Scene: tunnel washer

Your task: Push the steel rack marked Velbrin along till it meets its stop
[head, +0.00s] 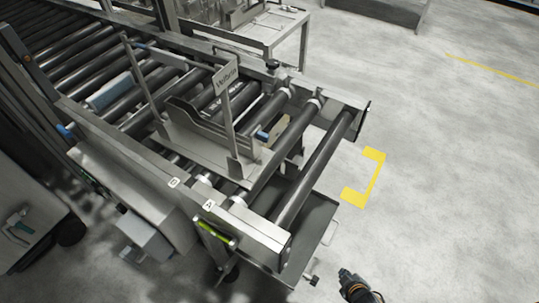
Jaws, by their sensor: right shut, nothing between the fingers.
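The steel rack (195,140) sits on the roller conveyor, near its right-hand end. It has upright posts, and a plate on one post (227,77) reads Velbrin. My right gripper (347,277) is at the bottom edge of the head view, shut and empty. It is over the floor beyond the conveyor's near end, well apart from the rack. My left gripper is not in view. I cannot tell for sure which part is the rack's stop.
The roller conveyor (322,166) has bare rollers on both sides of the rack. A tray (316,221) hangs below its end. A yellow floor mark (375,178) lies to the right. A steel table (262,34) stands at the back. The floor at right is clear.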

